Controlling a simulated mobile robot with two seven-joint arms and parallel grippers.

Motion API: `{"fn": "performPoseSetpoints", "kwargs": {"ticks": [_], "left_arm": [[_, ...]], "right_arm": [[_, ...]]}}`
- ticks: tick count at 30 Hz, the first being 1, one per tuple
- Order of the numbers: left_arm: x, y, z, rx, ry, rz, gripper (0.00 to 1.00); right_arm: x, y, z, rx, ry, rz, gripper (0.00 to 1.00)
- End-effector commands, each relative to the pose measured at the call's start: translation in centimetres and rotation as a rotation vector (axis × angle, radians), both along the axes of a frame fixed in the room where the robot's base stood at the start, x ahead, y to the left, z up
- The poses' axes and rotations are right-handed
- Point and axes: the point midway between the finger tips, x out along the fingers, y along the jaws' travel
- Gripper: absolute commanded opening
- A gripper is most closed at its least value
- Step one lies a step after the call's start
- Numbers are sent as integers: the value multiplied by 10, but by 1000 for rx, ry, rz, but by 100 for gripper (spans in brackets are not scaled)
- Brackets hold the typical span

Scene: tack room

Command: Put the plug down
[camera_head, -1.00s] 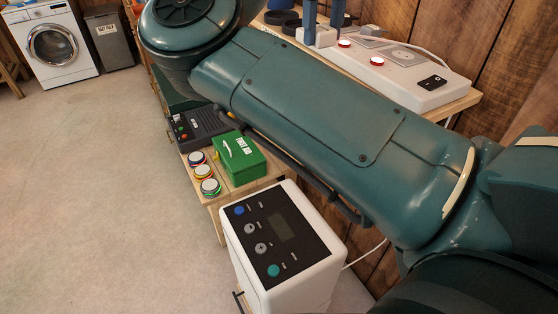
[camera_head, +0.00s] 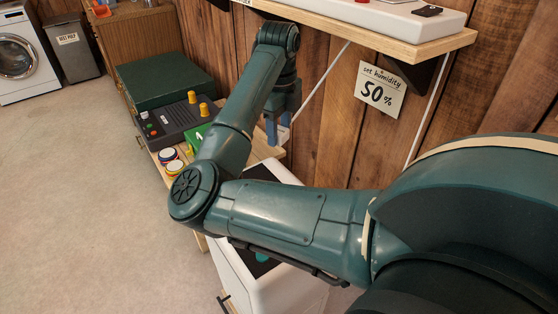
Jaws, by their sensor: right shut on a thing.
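My right gripper (camera_head: 278,124) points down near the wooden wall, over the far right end of the low bench, below the shelf. Its blue fingers are shut on the plug (camera_head: 284,119), of which only a small greyish part shows between and beside them. Whether the plug touches the bench top cannot be told from this view. My left gripper is not in view.
The low wooden bench (camera_head: 268,150) carries a green box (camera_head: 195,138), mostly behind my arm, coloured round tins (camera_head: 174,167) and a dark control box (camera_head: 187,121). A white appliance (camera_head: 285,290) stands in front. A shelf (camera_head: 440,45) overhangs at right, with a humidity sign (camera_head: 382,88) below.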

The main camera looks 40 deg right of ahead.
Motion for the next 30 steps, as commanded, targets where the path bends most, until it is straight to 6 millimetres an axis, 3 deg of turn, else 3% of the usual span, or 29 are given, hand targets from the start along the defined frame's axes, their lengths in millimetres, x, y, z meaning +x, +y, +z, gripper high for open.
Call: {"fn": "performPoseSetpoints", "kwargs": {"ticks": [9, 16, 22, 30], "left_arm": [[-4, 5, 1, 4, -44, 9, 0], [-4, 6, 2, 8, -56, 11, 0], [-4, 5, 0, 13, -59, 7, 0], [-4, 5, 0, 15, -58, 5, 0]], "right_arm": [[-2, -1, -58, -2, 5, 8, 1], [-1, 0, -75, -1, 2, 7, 1], [-1, 0, -102, 0, 3, 7, 1], [-1, 0, -104, 0, 0, 6, 1]]}}
